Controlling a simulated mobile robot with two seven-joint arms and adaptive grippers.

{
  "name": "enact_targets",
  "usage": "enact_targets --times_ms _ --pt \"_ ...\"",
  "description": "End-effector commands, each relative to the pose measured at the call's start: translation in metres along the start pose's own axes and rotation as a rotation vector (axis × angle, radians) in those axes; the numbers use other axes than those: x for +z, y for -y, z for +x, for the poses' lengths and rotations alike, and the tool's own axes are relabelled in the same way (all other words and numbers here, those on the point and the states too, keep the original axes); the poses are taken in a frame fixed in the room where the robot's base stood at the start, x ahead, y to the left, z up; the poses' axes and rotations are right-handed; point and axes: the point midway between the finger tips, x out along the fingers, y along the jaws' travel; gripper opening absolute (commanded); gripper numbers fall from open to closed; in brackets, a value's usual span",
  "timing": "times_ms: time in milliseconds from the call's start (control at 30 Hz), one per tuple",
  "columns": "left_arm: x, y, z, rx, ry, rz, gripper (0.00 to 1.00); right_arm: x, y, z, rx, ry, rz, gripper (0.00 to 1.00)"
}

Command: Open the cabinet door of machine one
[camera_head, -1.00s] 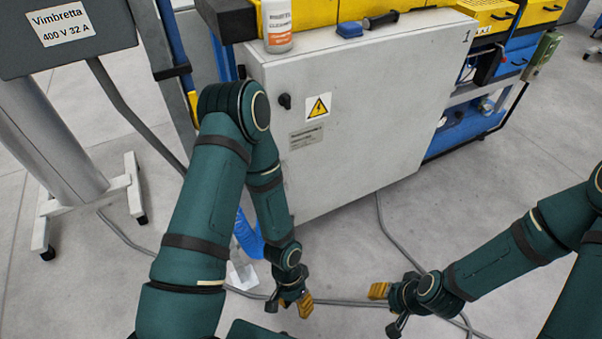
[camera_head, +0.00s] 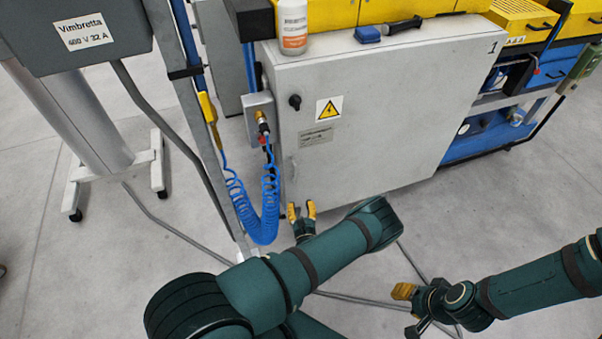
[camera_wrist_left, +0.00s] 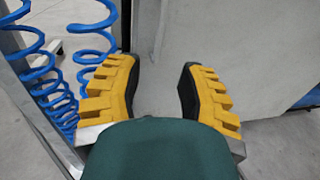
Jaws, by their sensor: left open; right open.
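The cabinet door (camera_head: 385,120) is the light grey front of the machine marked 1. It looks shut. A black knob (camera_head: 295,102) sits at its upper left, beside a yellow warning label (camera_head: 328,109). My left gripper (camera_head: 301,211) is open and empty near the door's lower left corner. In the left wrist view its yellow fingers (camera_wrist_left: 160,90) are spread, with a grey panel (camera_wrist_left: 240,45) beyond them. I cannot tell whether they touch it. My right gripper (camera_head: 405,300) is over the floor at the lower right, away from the door.
A coiled blue hose (camera_head: 262,205) hangs left of the door, close to my left gripper. Cables run across the floor. A grey post stand (camera_head: 80,120) is at left.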

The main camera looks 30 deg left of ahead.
Motion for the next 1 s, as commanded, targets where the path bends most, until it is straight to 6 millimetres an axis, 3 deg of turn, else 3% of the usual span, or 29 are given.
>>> enact_targets --times_ms 167,700,1000 --pt "0.000 0.001 0.018 -0.004 0.004 -0.001 0.39 0.001 -0.001 0.003 0.000 0.002 -0.001 0.44" --pt "-0.001 0.000 0.116 0.000 0.002 -0.002 0.39 0.004 -0.007 0.018 -0.001 0.006 -0.004 0.44" --pt "0.000 0.000 0.137 -0.001 0.001 0.000 0.39 0.003 -0.008 0.022 -0.001 0.003 -0.004 0.44"
